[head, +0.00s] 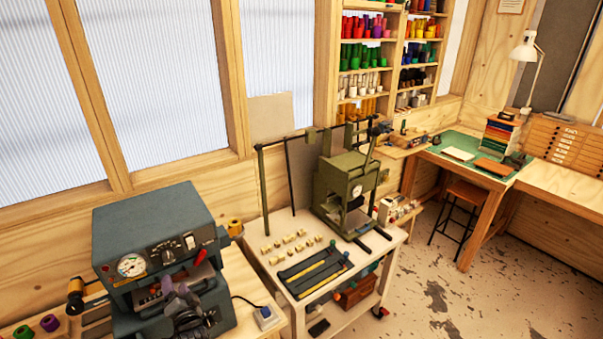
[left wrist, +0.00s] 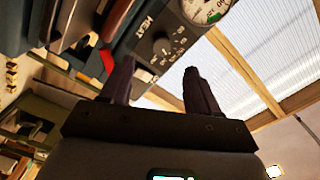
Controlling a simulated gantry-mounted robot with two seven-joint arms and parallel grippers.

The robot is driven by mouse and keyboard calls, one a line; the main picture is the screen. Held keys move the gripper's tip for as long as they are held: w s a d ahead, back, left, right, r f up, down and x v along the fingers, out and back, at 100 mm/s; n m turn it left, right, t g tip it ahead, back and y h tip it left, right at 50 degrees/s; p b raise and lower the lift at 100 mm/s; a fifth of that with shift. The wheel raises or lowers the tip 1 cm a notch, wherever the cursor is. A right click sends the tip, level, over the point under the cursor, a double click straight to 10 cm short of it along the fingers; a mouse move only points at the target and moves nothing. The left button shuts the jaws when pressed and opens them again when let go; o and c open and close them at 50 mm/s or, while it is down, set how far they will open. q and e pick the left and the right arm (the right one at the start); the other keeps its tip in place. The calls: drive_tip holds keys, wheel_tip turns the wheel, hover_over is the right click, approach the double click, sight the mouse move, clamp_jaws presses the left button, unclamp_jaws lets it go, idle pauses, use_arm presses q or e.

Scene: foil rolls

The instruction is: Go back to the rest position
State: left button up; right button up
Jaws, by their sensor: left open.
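My left gripper (head: 180,289) is at the bottom left of the head view, in front of the grey hot-press machine (head: 152,222) with its dial and knob. In the left wrist view, the two dark fingers of the left gripper (left wrist: 158,73) stand apart with nothing between them. The machine's panel (left wrist: 158,45), marked HEAT, shows behind them. I cannot tell the exact gap between fingers and machine. My right gripper shows in neither view.
A purple roll (head: 50,323) lies at the lower left. A gold roll (head: 75,287) is left of the machine, and a yellow roll (head: 236,227) is at its right. A white cart (head: 262,244) carries a green press (head: 344,187). Open floor (head: 450,295) lies at the right.

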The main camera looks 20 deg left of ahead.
use_arm(q)
drive_tip(key=s+d+f+m+h+p, duration=0.2)
drive_tip(key=s+d+f+h, duration=0.25)
drive_tip(key=d, duration=0.35)
drive_tip(key=s+d+f+m+h+p, duration=0.1)
drive_tip(key=s+d+f+h+p, duration=0.2)
drive_tip(key=s+d, duration=0.35)
drive_tip(key=s+d+r+g+h, duration=0.2)
drive_tip(key=s+d, duration=0.4)
drive_tip(key=d, duration=0.4)
drive_tip(key=s+d+r+n+g+h, duration=0.1)
drive_tip(key=s+d+r+g+h, duration=0.2)
drive_tip(key=d, duration=0.7)
drive_tip(key=s+r+h, duration=0.2)
drive_tip(key=s+h, duration=0.1)
drive_tip(key=shift+d, duration=0.15)
